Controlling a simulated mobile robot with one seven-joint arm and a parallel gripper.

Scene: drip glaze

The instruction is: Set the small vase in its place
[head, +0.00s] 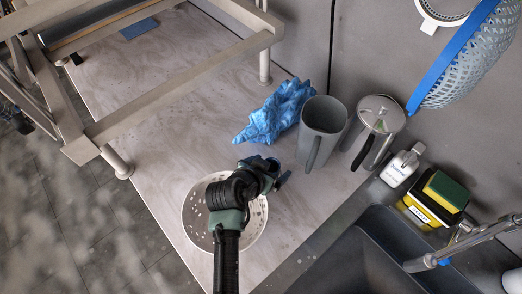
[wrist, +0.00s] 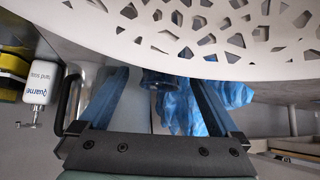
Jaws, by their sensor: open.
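My gripper (head: 278,176) is low over the worktop, beside the right rim of a white perforated bowl (head: 190,222). In the wrist view my gripper (wrist: 156,78) has its two blue fingers spread apart. A dark rounded thing (wrist: 158,80) shows between the fingertips, partly hidden by the bowl's edge. It may be the small vase, but I cannot tell for sure, nor whether the fingers touch it. In the head view my own arm hides most of that spot. The bowl also fills the top of the wrist view (wrist: 225,35).
A grey jug (head: 323,118) stands just beyond my gripper, with a crumpled blue cloth (head: 275,112) to its left. A steel-lidded pot (head: 380,113), a white bottle (head: 401,167) and sponges (head: 446,190) line the right. A dark sink (head: 365,250) lies in front.

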